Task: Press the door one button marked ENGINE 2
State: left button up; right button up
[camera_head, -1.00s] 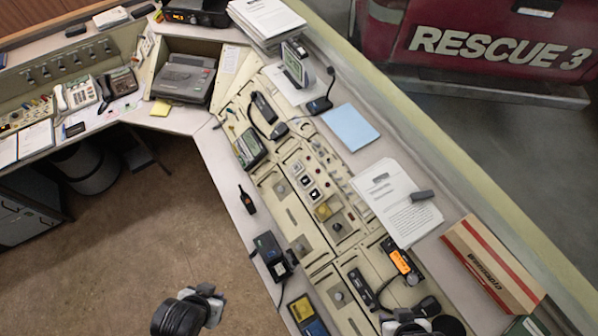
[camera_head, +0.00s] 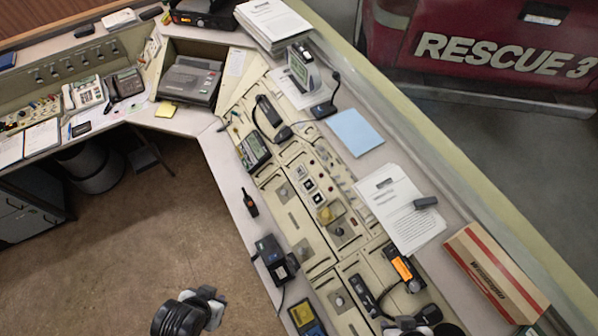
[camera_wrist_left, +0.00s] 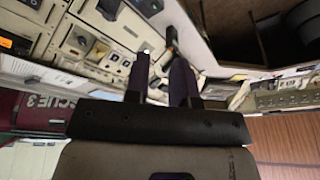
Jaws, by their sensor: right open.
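A short row of square push buttons (camera_head: 309,184), some dark and some pale, is set in the beige console panel in the head view. Their markings are too small to read, so I cannot tell which is ENGINE 2. My left gripper (camera_head: 210,298) is over the floor left of the console, well apart from the buttons. Its two dark fingers (camera_wrist_left: 160,78) stand apart and empty in the left wrist view, with the console behind them. My right gripper (camera_head: 408,322) is at the bottom edge over the near console, partly cut off and open.
A handheld radio (camera_head: 249,202) lies on the front ledge, near a black charger-like box (camera_head: 272,256). Papers (camera_head: 400,212), a blue sheet (camera_head: 355,132) and a long red-and-tan box (camera_head: 494,273) lie along the back.

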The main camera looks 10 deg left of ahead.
pick_arm(q)
grip_shut()
jog(key=shift+d, duration=0.2)
jog(key=shift+a, duration=0.2)
dwell(0.7)
jog(key=shift+w+d, duration=0.1)
jog(key=shift+d, duration=0.05)
dwell(0.3)
